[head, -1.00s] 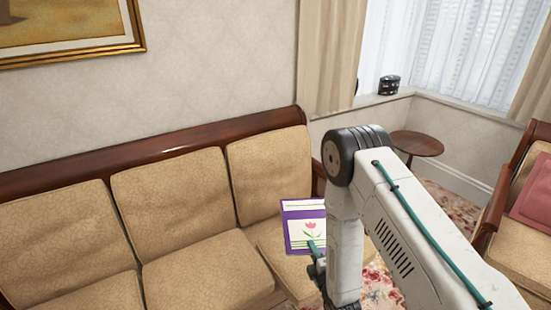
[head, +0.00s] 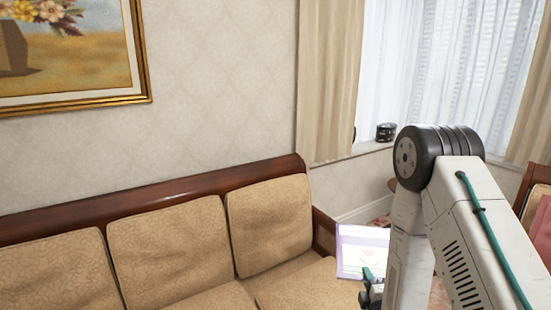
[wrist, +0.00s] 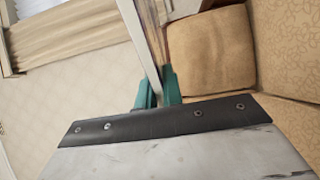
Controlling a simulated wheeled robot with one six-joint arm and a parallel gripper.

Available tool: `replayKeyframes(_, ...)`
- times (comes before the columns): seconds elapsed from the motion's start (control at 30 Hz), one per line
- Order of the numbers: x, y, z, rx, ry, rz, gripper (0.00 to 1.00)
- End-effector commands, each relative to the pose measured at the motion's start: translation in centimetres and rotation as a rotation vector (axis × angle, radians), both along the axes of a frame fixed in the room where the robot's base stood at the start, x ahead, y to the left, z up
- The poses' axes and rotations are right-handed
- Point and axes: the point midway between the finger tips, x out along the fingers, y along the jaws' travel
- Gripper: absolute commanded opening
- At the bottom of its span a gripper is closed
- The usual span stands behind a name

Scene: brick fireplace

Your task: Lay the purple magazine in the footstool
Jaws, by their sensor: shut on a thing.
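The purple magazine (head: 362,246) is held up beside the right end of the sofa in the head view. Its cover looks pale and washed out there, with a purple border and a flower picture. My gripper (head: 371,283) is shut on its lower edge. In the wrist view the magazine (wrist: 146,45) shows nearly edge-on, as a thin pale strip between the green fingertips of my gripper (wrist: 158,92). The footstool is not in view.
A tan cushioned sofa (head: 180,247) with a wooden frame runs along the wall. A dark object (head: 386,132) sits on the windowsill. An armchair (head: 541,218) stands at the right edge, partly behind my arm.

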Motion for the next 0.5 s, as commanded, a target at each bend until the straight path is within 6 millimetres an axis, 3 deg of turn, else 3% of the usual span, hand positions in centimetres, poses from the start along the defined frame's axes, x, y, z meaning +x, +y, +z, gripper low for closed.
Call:
replayKeyframes(0.2, -1.4, 0.0, -2.6, 0.0, 0.0, 0.001, 0.0)
replayKeyframes(0.5, -1.5, 0.0, -2.8, 0.0, -0.002, 0.001, 0.0)
